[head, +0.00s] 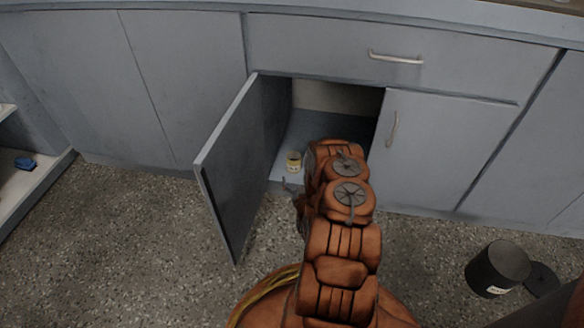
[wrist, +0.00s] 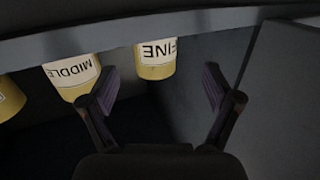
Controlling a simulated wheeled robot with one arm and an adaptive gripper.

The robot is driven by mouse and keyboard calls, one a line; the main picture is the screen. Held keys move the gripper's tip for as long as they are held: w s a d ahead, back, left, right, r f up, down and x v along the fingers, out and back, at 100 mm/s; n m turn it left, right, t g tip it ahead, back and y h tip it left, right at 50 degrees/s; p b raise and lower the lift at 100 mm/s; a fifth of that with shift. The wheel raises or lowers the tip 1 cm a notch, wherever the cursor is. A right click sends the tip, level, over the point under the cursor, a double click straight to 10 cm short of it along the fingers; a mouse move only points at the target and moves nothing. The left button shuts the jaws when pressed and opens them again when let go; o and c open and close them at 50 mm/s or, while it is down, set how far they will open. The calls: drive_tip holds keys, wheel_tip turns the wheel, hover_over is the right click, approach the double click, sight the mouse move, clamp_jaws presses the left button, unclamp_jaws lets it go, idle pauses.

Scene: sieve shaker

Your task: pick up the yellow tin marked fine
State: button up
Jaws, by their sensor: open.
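In the wrist view, the yellow tin marked fine (wrist: 155,60) has a white label whose letters appear upside down. It sits between my gripper's two spread fingers (wrist: 160,88) in the picture, beyond the tips and apart from them. In the head view, a small yellow tin (head: 293,161) stands at the front of the open cupboard's floor, close to the open door; its label is too small to read, but its place matches the fine tin. My gripper is open and empty. In the head view my arm hides most of it.
A yellow tin marked middle (wrist: 72,80) stands beside the fine one, and another yellow tin (wrist: 10,98) is cut off at the left edge. The open cupboard door (head: 238,160) stands left of my arm. A black bin (head: 497,268) is on the floor at right.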

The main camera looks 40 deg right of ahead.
sight(295, 168)
drive_tip(key=shift+d+f+b+x, duration=0.15)
drive_tip(key=shift+b+x, duration=0.25)
drive_tip(key=shift+x, duration=0.45)
drive_tip(key=shift+d+f+b+x, duration=0.15)
drive_tip(key=shift+b+x, duration=0.25)
drive_tip(key=shift+x, duration=0.45)
drive_tip(key=b+x, duration=0.2)
drive_tip(key=x, duration=0.1)
drive_tip(key=shift+w+d, duration=0.25)
drive_tip(key=shift+d, duration=0.15)
drive_tip(key=c, duration=1.3)
drive_tip(key=shift+r, duration=0.15)
wheel_tip(295, 168, up, 4)
drive_tip(key=p, duration=0.2)
drive_tip(key=shift+r+p, duration=0.1)
drive_tip(key=shift+p, duration=0.3)
drive_tip(key=s+a+p, duration=0.9)
drive_tip(key=a+p, duration=0.1)
drive_tip(key=a, duration=0.3)
drive_tip(key=shift+r, duration=0.3)
